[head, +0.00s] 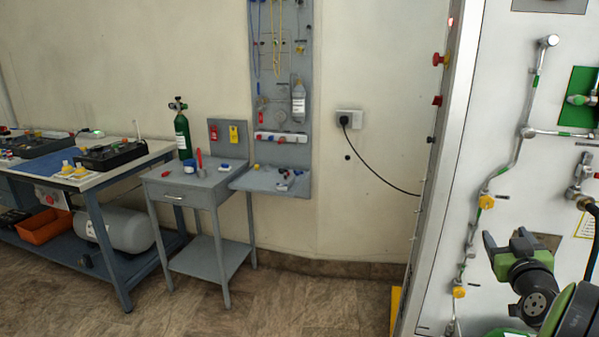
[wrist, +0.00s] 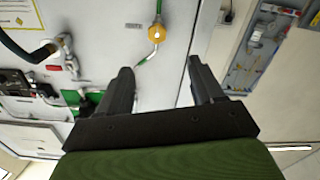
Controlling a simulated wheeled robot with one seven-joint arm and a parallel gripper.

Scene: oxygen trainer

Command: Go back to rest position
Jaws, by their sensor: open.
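My gripper (wrist: 158,85) is open in the wrist view, with its two dark fingers apart and nothing between them. In the head view my gripper (head: 507,243) shows at the lower right, in front of the white oxygen trainer panel (head: 508,100). The panel carries metal pipes and yellow valve knobs (head: 459,292). In the wrist view one yellow knob (wrist: 157,33) shows beyond and above the fingers. A gap appears between the fingers and the panel, but its size is hard to tell.
A grey side table (head: 197,185) holds a green cylinder (head: 183,135). A blue workbench (head: 112,215) stands at the left. A tool board (head: 283,70) hangs on the wall. A black cable (head: 378,172) runs from a socket to the panel. The floor (head: 300,305) in the middle is clear.

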